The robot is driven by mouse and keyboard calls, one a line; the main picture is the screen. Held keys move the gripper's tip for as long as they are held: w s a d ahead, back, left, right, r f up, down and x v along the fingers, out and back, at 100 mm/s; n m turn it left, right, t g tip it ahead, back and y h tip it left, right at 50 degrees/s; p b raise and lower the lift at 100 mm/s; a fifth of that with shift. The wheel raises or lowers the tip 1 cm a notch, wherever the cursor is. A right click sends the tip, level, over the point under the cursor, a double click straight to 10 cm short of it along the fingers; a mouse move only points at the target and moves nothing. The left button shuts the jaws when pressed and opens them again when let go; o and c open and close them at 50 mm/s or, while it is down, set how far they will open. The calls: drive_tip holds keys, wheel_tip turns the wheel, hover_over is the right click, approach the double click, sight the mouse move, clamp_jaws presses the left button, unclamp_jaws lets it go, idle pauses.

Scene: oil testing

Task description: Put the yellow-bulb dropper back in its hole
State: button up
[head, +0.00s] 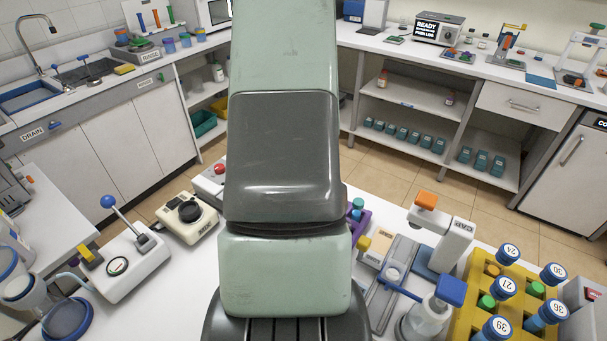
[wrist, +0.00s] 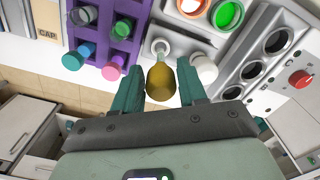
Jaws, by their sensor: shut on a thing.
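In the wrist view, my gripper (wrist: 160,85) is shut on the yellow-bulb dropper (wrist: 160,83), with one teal finger on each side of the bulb. The dropper points away from the camera, and its pale stem meets a whitish round part (wrist: 160,48) beyond the bulb. I cannot tell whether the tip is inside a hole or above it. A purple rack (wrist: 97,45) stands just left of the dropper. In the head view my arm hides the gripper; part of the purple rack (head: 362,219) shows right of the arm.
A white-capped item (wrist: 204,69) is close to the right finger. A yellow rack (head: 462,314) of blue-capped tubes stands at the front right.

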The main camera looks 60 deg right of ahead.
drive_tip(key=shift+f, duration=3.05)
idle(0.4)
idle(0.3)
drive_tip(key=o, duration=0.7)
drive_tip(key=shift+o, duration=0.2)
drive_tip(key=shift+r, duration=0.1)
